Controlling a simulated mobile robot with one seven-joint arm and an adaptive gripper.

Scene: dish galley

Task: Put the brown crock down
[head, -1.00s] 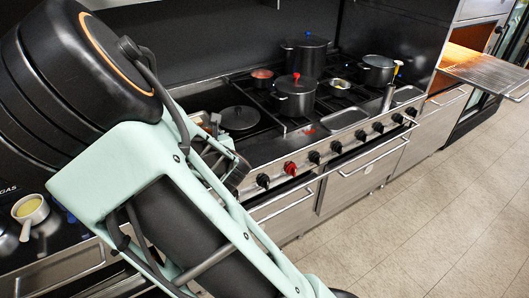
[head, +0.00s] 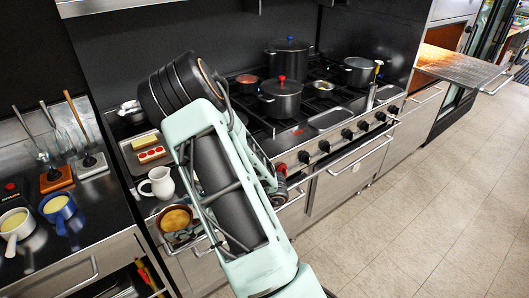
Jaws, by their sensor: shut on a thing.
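The brown crock (head: 176,219), a round bowl with a yellowish-brown filling, is upright at the front edge of the counter left of the stove, just in front of the white jug. My gripper (head: 188,239) shows only as small grey parts at the crock's near right side. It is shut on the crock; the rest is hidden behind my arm. I cannot tell whether the crock's base touches the counter.
The white jug (head: 159,182) stands close behind the crock. A tray (head: 133,160) with yellow and red food lies farther back. White (head: 14,228) and blue (head: 58,206) pans stand on the left counter. Pots, including a red-knobbed one (head: 281,100), stand on the stove.

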